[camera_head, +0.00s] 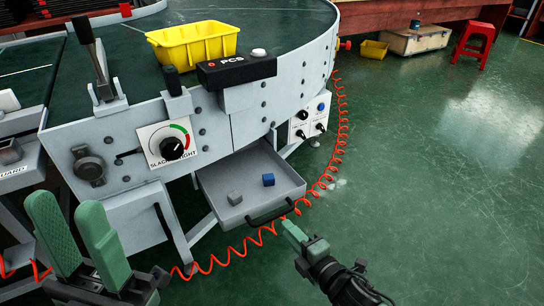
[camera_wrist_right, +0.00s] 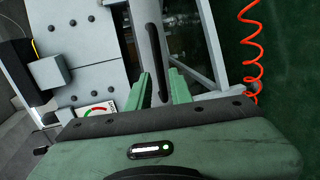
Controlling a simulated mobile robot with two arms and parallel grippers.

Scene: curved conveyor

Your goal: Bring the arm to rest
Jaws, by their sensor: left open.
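My left gripper (camera_head: 66,208) is in the lower left of the head view, with its two green fingers apart and nothing between them. It is in front of the conveyor's grey side. My right gripper (camera_head: 287,226) is just in front of the open drawer (camera_head: 212,180), close to its dark handle (camera_head: 270,215). I cannot tell whether the right gripper touches the handle.
The drawer holds a grey cube (camera_head: 234,198) and a blue cube (camera_head: 268,180). A yellow bin (camera_head: 193,45) stands on the curved conveyor beside the PCS box (camera_head: 236,69). A coiled red cable (camera_head: 340,130) hangs along the side.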

